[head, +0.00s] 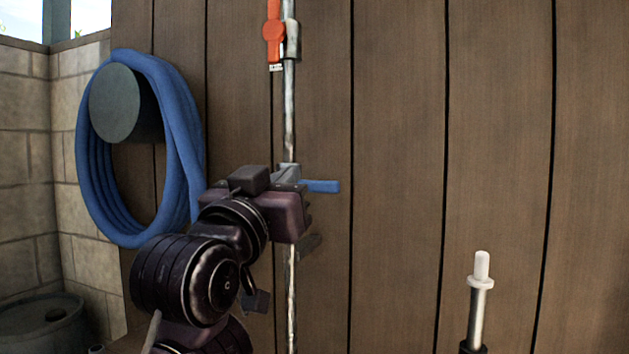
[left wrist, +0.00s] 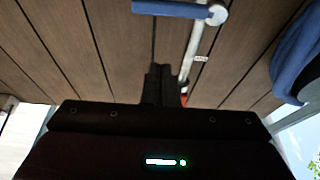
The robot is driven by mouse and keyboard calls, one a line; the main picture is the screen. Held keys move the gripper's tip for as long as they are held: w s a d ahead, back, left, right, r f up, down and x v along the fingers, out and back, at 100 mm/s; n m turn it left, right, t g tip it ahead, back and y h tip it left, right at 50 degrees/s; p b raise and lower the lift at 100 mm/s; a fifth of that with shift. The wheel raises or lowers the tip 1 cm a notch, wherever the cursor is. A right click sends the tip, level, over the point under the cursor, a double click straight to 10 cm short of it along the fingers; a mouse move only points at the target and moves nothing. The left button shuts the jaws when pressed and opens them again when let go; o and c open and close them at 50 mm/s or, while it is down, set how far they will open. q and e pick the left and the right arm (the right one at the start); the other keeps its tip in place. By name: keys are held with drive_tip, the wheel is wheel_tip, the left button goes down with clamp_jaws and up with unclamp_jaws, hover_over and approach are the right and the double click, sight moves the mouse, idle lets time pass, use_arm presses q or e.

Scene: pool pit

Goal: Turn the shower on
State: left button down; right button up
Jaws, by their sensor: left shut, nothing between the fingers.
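A metal shower pipe (head: 289,120) runs straight up the wooden wall. A blue lever handle (head: 322,186) sticks out to the right from a grey valve fitting on it. Higher up is a red-orange handle (head: 274,30) on another fitting, with a small white tag below. My left gripper (head: 306,225) is just below the blue lever and partly hides the pipe and valve. In the left wrist view its shut, empty fingers (left wrist: 161,85) are apart from the blue lever (left wrist: 170,9), beside the pipe (left wrist: 194,45). My right gripper is not in view.
A coiled blue hose (head: 185,130) hangs on a round dark holder (head: 115,103) left of the pipe. A stone wall (head: 25,160) and a dark round container (head: 45,325) are at the left. A white-tipped metal rod (head: 480,290) stands lower right. The wooden wall right of the lever is clear.

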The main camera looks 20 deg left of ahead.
use_arm(q)
drive_tip(key=shift+s+r, duration=0.25)
drive_tip(key=p+x, duration=0.4)
drive_tip(key=x, duration=0.5)
drive_tip(key=shift+w+f+p, duration=0.25)
drive_tip(key=shift+f+p, duration=0.1)
drive_tip(key=shift+f, duration=0.6)
drive_tip(key=shift+w+f+p, duration=0.25)
drive_tip(key=shift+f+p, duration=0.05)
drive_tip(key=shift+f, duration=0.6)
